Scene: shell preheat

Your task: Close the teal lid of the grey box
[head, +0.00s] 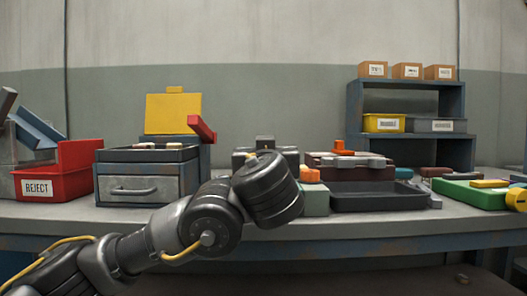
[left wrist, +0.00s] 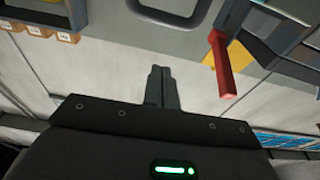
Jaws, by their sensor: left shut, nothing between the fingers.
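The grey box (head: 123,187) stands at the left of the bench in the head view, with a handle on its front and small pieces in its open top. Behind its right side is an upright blue-grey panel (head: 205,160) with a red bar (head: 203,128); I cannot tell whether this panel is the lid. No clearly teal lid shows. The red bar also shows in the left wrist view (left wrist: 222,65). My left gripper (left wrist: 161,75) is shut and empty, apart from the red bar. In the head view it is largely hidden behind my forearm. My right gripper is not in view.
A red REJECT bin (head: 38,186) stands left of the grey box. A yellow panel (head: 172,114) rises behind it. Right of my arm are a dark tray (head: 378,204) and a green case (head: 470,194). A shelf (head: 410,101) stands at the back.

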